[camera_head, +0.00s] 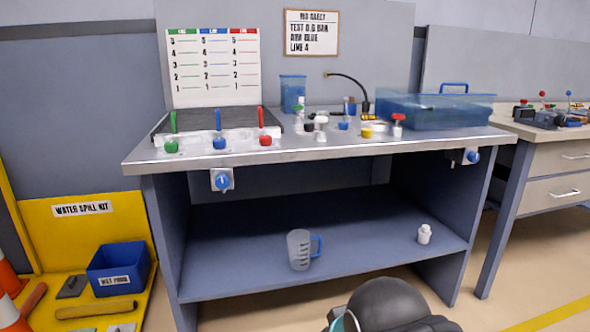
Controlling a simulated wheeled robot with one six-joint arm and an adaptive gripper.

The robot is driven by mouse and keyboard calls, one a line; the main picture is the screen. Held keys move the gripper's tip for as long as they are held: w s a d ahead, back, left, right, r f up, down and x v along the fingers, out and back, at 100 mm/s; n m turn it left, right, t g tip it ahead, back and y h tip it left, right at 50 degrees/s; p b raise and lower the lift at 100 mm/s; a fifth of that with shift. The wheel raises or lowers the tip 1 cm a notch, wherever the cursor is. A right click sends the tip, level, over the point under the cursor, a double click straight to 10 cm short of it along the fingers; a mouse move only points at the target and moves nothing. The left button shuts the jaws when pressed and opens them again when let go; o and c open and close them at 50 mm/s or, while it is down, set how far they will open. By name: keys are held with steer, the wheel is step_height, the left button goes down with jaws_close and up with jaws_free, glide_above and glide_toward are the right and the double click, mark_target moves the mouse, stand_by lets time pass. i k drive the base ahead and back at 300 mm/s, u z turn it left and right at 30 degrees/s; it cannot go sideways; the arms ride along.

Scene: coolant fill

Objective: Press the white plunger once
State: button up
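A small white knob-topped part (321,122), which looks like the white plunger, stands upright on the workbench (300,153) among small fittings near the middle. At this size I cannot tell whether it is up or pressed. Part of my own arm shows dark and rounded at the bottom edge, in front of the bench and well below its top. My gripper's fingers are not visible.
Red, blue and green knobs with valves (219,142) line the bench's front left. A blue bin (440,112) stands at the right, a blue cup (293,92) behind. A jug (299,250) and white bottle (424,234) stand on the lower shelf.

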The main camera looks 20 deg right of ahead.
mark_target(321, 120)
steer(key=z, duration=0.45)
steer(key=k, duration=0.55)
steer(key=z, duration=1)
steer(key=i, duration=0.7)
steer(key=u, duration=0.8)
steer(key=i, duration=0.5)
steer(key=u, duration=0.6)
